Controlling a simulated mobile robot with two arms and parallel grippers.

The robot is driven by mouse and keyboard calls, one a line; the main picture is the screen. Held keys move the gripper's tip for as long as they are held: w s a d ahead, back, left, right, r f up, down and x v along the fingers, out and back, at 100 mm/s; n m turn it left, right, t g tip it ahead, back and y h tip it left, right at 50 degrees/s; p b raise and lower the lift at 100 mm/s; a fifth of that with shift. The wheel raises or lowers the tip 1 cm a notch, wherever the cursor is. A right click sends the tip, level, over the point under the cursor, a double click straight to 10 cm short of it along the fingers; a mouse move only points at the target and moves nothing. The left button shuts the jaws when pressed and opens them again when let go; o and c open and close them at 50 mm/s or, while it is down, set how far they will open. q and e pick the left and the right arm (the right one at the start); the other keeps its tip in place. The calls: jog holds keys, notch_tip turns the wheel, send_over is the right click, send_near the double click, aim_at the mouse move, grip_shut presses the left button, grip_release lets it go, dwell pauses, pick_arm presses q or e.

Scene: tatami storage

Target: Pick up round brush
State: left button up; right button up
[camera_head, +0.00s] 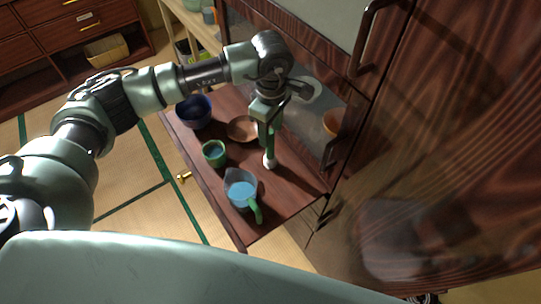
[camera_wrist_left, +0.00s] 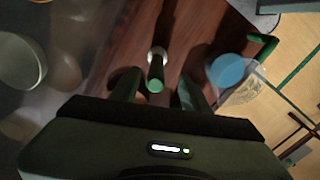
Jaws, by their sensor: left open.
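The round brush (camera_head: 269,160) stands upright on the dark wooden shelf top, with a pale round base and a green handle. In the left wrist view the brush (camera_wrist_left: 156,72) shows its green handle end between the two fingers. My left gripper (camera_head: 268,128) points down over the brush. In the wrist view the gripper's fingers (camera_wrist_left: 157,92) are apart, one on each side of the handle, with gaps visible. The upper handle is partly hidden by the gripper in the head view. My right gripper is not in view.
A clear jug (camera_head: 240,189) with blue contents and a green handle stands nearby. A green cup (camera_head: 214,154), brown dish (camera_head: 242,129) and dark blue bowl (camera_head: 194,113) stand further left. Glossy cabinet doors (camera_head: 430,130) border the right side. Tatami floor (camera_head: 120,180) lies left.

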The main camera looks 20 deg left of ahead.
aim_at(271, 143)
pick_arm(q)
jog(key=f+p, duration=0.2)
jog(key=f, duration=0.1)
jog(key=f+p, duration=0.1)
jog(key=f, duration=0.1)
jog(key=shift+w+f, duration=0.25)
jog(key=shift+f, duration=0.4)
grip_shut()
